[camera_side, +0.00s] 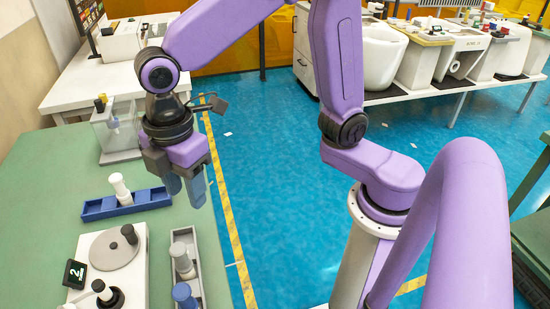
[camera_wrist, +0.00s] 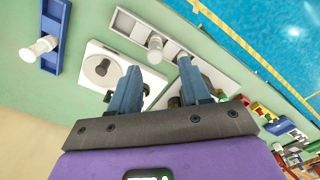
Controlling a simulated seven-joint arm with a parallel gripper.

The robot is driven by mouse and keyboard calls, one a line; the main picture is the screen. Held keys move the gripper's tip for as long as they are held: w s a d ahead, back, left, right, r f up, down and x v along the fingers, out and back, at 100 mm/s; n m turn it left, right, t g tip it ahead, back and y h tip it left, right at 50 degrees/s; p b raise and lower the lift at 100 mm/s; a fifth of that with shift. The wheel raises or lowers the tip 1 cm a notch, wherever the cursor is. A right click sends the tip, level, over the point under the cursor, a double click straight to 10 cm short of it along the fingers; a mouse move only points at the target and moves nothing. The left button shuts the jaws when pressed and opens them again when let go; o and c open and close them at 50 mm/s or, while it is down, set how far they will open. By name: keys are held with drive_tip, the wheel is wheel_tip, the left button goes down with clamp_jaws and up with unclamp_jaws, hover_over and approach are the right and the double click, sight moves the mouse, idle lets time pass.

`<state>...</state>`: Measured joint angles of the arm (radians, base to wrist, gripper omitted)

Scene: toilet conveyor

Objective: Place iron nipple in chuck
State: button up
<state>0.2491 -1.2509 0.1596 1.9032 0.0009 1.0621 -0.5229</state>
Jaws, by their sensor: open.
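My gripper (camera_side: 185,185) is open and empty, high above the right edge of the green table, with its blue fingers pointing down. In the wrist view its fingertips (camera_wrist: 158,66) are spread apart over the work area. A pale flanged piece (camera_side: 182,258) stands in the grey tray (camera_side: 198,246), below the gripper. It also shows in the wrist view (camera_wrist: 156,42). Another white piece (camera_side: 120,188) stands in the blue tray (camera_side: 152,199). I cannot tell which one is the iron nipple. A white fixture (camera_side: 138,278) carries a round plate with a dark knob (camera_side: 129,234) and a black chuck-like part (camera_side: 108,296).
A blue-topped piece (camera_side: 185,295) stands at the near end of the grey tray. A clear box (camera_side: 118,133) stands behind the blue tray. The table (camera_side: 50,200) is bare at left.

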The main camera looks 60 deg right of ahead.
drive_tip(key=s+d+f+m, duration=0.1)
drive_tip(key=s+d+m, duration=0.1)
drive_tip(key=s+d, duration=0.5)
drive_tip(key=s+d+f+m, duration=0.2)
drive_tip(key=s+d, duration=0.5)
drive_tip(key=d, duration=0.4)
drive_tip(key=shift+d+m, duration=0.4)
